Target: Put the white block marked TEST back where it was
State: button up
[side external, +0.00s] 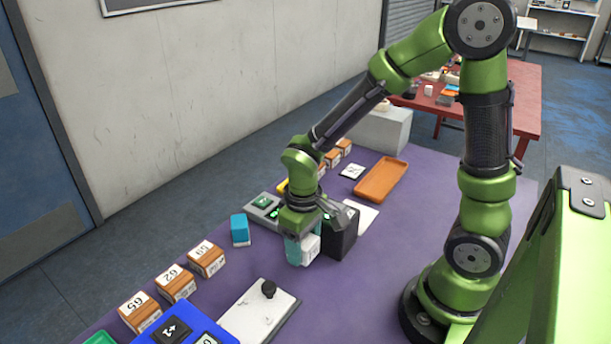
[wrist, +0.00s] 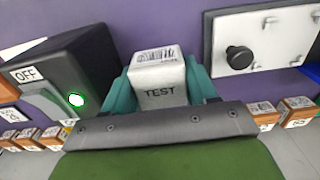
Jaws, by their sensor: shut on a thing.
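My gripper (side external: 303,250) is shut on the white block marked TEST (side external: 311,247), with its teal fingers on either side of the block. In the wrist view the block (wrist: 158,88) sits between the fingers of my gripper (wrist: 158,98), showing the word TEST and a barcode on the adjoining face. The block is just left of a black box (side external: 344,238) in the side view. In the wrist view this box (wrist: 85,60) carries an OFF label and a lit green light. Whether the block touches the table is hard to tell.
Wooden numbered blocks (side external: 175,285) stand at the left edge, near a blue block (side external: 239,230). A white plate with a black knob (side external: 255,318) lies in front. An orange tray (side external: 381,180) and a grey device (side external: 262,208) are behind. Purple tabletop (side external: 340,300) is clear front right.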

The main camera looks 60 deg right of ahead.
aim_at(304, 272)
jog(key=shift+f, duration=2.75)
jog(key=shift+f, duration=0.15)
jog(key=o, duration=1.1)
notch_tip(304, 272, up, 12)
jog(key=shift+r, duration=0.15)
jog(key=s+d+r+m+t+y, duration=0.1)
jog(key=s+r+m+t, duration=0.1)
jog(key=r, duration=0.4)
jog(key=s+r+m+t+y, duration=0.1)
jog(key=s+r+m+t, duration=0.1)
jog(key=r+t, duration=0.3)
jog(key=shift+s+d+r, duration=0.35)
jog(key=shift+s+r, duration=0.1)
jog(key=shift+s, duration=0.2)
